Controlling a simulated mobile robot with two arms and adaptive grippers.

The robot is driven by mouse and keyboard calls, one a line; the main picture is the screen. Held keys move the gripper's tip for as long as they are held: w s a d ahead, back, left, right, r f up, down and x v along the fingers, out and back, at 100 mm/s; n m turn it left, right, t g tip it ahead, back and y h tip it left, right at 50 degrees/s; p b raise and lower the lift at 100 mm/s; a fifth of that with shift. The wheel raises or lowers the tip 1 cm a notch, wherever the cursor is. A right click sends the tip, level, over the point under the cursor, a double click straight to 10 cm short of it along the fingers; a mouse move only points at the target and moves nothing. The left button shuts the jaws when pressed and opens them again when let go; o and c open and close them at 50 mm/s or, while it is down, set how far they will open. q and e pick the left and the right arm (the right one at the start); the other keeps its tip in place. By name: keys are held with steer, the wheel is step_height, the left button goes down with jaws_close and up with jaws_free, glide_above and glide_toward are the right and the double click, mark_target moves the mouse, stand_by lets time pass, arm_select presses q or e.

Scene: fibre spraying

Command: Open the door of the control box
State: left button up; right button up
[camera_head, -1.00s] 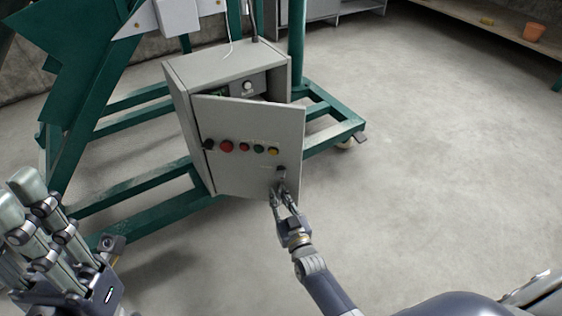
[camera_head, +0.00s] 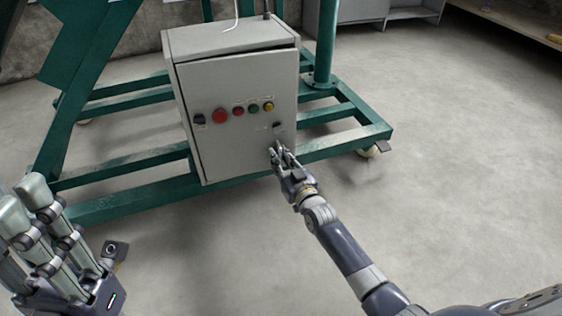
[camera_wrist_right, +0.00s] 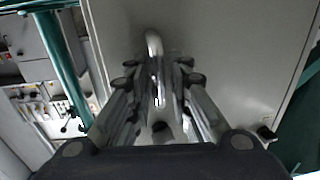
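The grey control box (camera_head: 232,36) stands on the green frame. Its door (camera_head: 236,150) lies against or almost against the box front; a thin dark line shows along the top edge, and I cannot tell whether it is fully shut. A row of dark, red, green and yellow controls crosses the door. The handle (camera_wrist_right: 154,45) is on the door's right side. My right gripper (camera_head: 280,148) is at the handle, its fingers closed around it in the right wrist view; the fingers partly hide it. My left gripper (camera_head: 30,200) is at lower left, empty, fingers spread, away from the box.
Green frame beams (camera_head: 130,200) run beside and below the box, with a caster (camera_head: 370,151) at the right. Grey cabinets (camera_head: 365,12) stand behind. The concrete floor (camera_head: 450,150) to the right is clear.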

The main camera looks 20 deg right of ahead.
steer(key=shift+w, duration=0.15)
steer(key=shift+d, duration=0.1)
steer(key=s+d+p, duration=0.3)
steer(key=s+p, duration=0.4)
steer(key=s, duration=0.5)
steer(key=shift+p, duration=0.35)
stand_by(0.6)
steer(key=shift+r, duration=0.1)
stand_by(0.4)
